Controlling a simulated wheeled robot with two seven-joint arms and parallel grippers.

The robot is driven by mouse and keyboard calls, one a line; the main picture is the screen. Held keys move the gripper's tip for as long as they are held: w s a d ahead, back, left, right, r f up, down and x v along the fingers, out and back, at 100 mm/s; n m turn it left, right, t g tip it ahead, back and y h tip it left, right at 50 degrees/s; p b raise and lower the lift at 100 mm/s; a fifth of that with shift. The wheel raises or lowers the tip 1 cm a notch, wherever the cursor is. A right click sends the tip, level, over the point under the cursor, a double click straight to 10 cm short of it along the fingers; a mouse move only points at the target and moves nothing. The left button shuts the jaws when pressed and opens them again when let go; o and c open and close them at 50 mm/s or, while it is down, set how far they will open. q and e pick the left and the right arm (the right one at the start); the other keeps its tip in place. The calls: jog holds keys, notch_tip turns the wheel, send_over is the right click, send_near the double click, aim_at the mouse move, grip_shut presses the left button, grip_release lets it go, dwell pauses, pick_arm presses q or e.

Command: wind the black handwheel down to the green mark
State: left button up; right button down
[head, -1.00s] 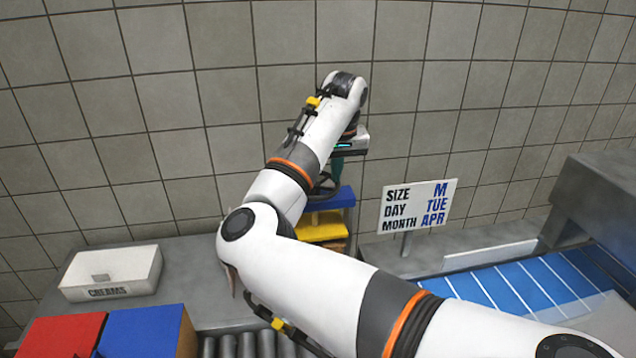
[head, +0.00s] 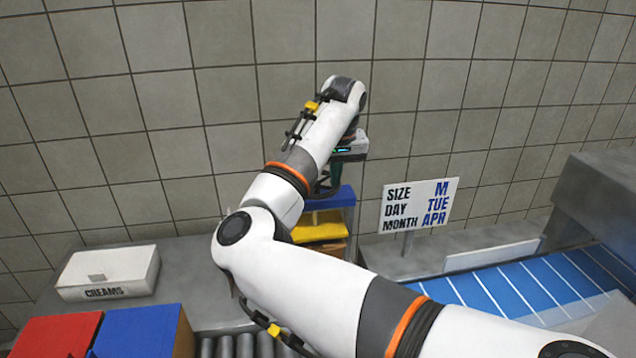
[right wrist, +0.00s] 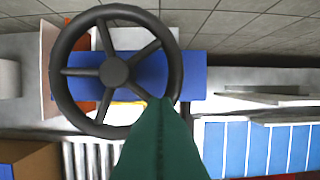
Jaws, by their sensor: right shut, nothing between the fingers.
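The black handwheel (right wrist: 114,72) fills the upper left of the right wrist view, with several spokes around a round hub. In the head view it is mostly hidden behind my right arm. My right gripper (right wrist: 160,101) shows there as green fingers, shut with nothing between them. Their tips overlap the wheel's lower right rim; I cannot tell whether they touch it. In the head view the right gripper (head: 336,174) is small and partly covered by my arm, above a blue-topped block (head: 342,197). I cannot make out the green mark. My left gripper is not in view.
A white CREAMS box (head: 108,273) stands on the grey counter at left, behind red (head: 60,335) and blue (head: 140,332) boxes. A SIZE/DAY/MONTH sign (head: 419,206) and a blue conveyor (head: 505,284) are at right. Rollers (head: 235,346) lie at the front.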

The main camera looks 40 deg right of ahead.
aim_at(310, 195)
jog(key=shift+s+a+f, duration=0.15)
jog(key=shift+a+f, duration=0.15)
jog(key=shift+a, duration=0.35)
jog(key=shift+s+a+b, duration=0.1)
jog(key=shift+a+b, duration=0.25)
jog(key=shift+a+b, duration=0.35)
jog(key=shift+a, duration=0.75)
jog(key=shift+w+a+r+b, duration=0.1)
jog(key=shift+w+a+b, duration=0.2)
jog(key=shift+w+a, duration=0.5)
jog(key=shift+a, duration=0.15)
